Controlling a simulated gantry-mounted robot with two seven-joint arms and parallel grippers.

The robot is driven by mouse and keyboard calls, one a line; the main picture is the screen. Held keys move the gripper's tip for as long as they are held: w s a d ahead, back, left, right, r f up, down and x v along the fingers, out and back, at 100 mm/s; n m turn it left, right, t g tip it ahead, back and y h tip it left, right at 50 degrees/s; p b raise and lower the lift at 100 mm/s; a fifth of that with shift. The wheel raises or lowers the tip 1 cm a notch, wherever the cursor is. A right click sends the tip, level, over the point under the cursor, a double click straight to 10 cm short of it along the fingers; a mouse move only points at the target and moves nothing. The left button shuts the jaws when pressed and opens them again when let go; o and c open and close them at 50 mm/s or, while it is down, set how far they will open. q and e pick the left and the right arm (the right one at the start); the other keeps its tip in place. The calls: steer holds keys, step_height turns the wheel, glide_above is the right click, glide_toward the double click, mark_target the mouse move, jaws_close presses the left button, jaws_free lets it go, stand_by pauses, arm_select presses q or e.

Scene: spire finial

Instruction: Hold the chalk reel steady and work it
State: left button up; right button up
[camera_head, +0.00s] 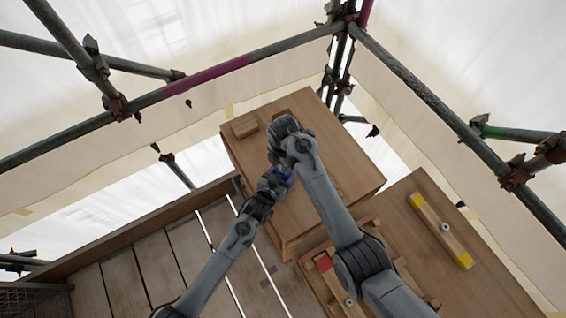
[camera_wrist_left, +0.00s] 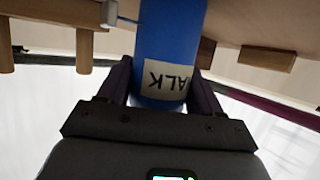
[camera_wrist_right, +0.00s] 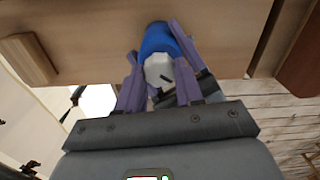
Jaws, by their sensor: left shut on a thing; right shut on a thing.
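The chalk reel is a blue cylinder (camera_head: 285,171) above the wooden work surface (camera_head: 345,170) in the head view. In the left wrist view the reel (camera_wrist_left: 170,40) has a pale label with part of CHALK upside down. My left gripper (camera_wrist_left: 162,80) is shut around it near its end. In the right wrist view the reel (camera_wrist_right: 157,40) shows a pale end, with purple fingers on both sides. My right gripper (camera_wrist_right: 158,82) is shut at that end; which part it grips is unclear. The right wrist hides its fingers in the head view. A small pale knob (camera_wrist_left: 110,12) on a thin rod sticks out beside the reel.
A wooden block (camera_head: 244,126) lies at the surface's far left corner. A yellow-ended wooden bar (camera_head: 440,230) lies on the right-hand board. A red-ended piece (camera_head: 323,263) is near the right arm. Scaffold poles (camera_head: 430,95) and pale sheeting surround the place.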

steer(key=m, duration=0.3)
steer(key=shift+m, duration=0.4)
steer(key=m, duration=0.3)
steer(key=shift+m, duration=0.3)
steer(key=m, duration=0.3)
steer(key=shift+m, duration=0.3)
steer(key=m, duration=0.3)
steer(key=shift+m, duration=0.3)
steer(key=m, duration=0.3)
steer(key=shift+m, duration=0.3)
steer(key=m, duration=0.3)
steer(key=shift+m, duration=0.4)
steer(key=m, duration=0.6)
steer(key=shift+m, duration=0.4)
